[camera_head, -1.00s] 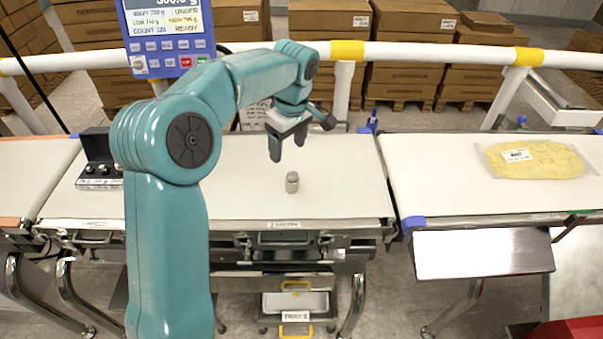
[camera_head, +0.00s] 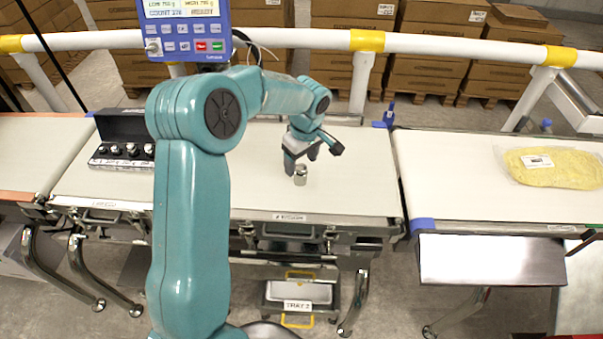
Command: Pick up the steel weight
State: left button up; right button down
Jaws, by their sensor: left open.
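The steel weight (camera_head: 300,176) is a small silvery cylinder with a knob top, standing upright on the white middle belt (camera_head: 350,190). My left gripper (camera_head: 301,166) points down at the weight, its dark fingers open. One finger is just left of the weight and the other shows behind it, to the upper right. I cannot tell whether either finger touches the weight. My right gripper is not in view.
An open black case (camera_head: 122,140) with several small weights stands at the belt's left. A blue display unit (camera_head: 187,28) rises behind it. A yellow bag (camera_head: 552,168) lies on the right belt. A white rail (camera_head: 450,47) runs behind.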

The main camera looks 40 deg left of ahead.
aim_at(301, 166)
pick_arm(q)
jog(key=f, duration=0.1)
jog(key=f+p, duration=0.1)
jog(key=f, duration=0.3)
jog(key=shift+w+a, duration=0.1)
jog(key=shift+a, duration=0.25)
jog(key=shift+d, duration=0.1)
grip_shut()
jog(key=shift+r, duration=0.15)
